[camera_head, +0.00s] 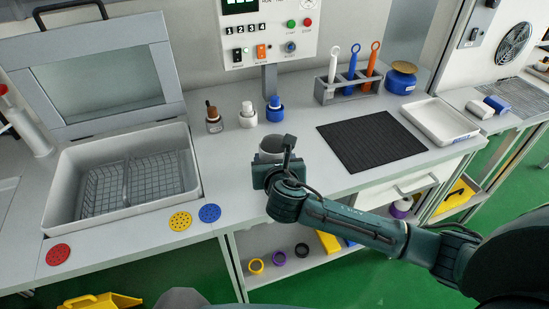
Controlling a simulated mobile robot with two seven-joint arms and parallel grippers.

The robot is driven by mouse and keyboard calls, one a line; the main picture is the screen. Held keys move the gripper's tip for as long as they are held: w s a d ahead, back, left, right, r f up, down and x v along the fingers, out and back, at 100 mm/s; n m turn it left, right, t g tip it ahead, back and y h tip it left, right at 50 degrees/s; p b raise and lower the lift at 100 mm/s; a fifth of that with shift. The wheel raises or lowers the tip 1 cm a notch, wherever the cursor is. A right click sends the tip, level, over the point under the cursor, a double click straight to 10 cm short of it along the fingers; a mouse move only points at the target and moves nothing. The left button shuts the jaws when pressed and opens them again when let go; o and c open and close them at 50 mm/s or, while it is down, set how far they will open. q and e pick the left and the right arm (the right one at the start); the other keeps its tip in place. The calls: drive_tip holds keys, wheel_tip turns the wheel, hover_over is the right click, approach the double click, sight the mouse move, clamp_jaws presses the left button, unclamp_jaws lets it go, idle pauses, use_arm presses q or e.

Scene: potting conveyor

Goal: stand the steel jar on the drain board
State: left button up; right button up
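The gripper is at the jar, with one dark finger showing along the jar's right side. Whether the fingers are closed on the jar or only beside it cannot be made out. A black ribbed mat (370,141), which looks like the drain board, lies flat and empty to the right of the jar. My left gripper is not in view.
Three small bottles (247,115) stand behind the jar. A grey rack (346,92) with colored tools is behind the mat. A white tray (440,121) lies right of it. A basin with wire baskets (62,190) and colored discs (181,221) are at left.

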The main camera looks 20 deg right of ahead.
drive_tip(key=o, duration=1.2)
drive_tip(key=shift+r, duration=0.15)
drive_tip(key=v, duration=1.2)
drive_tip(key=shift+p, duration=0.4)
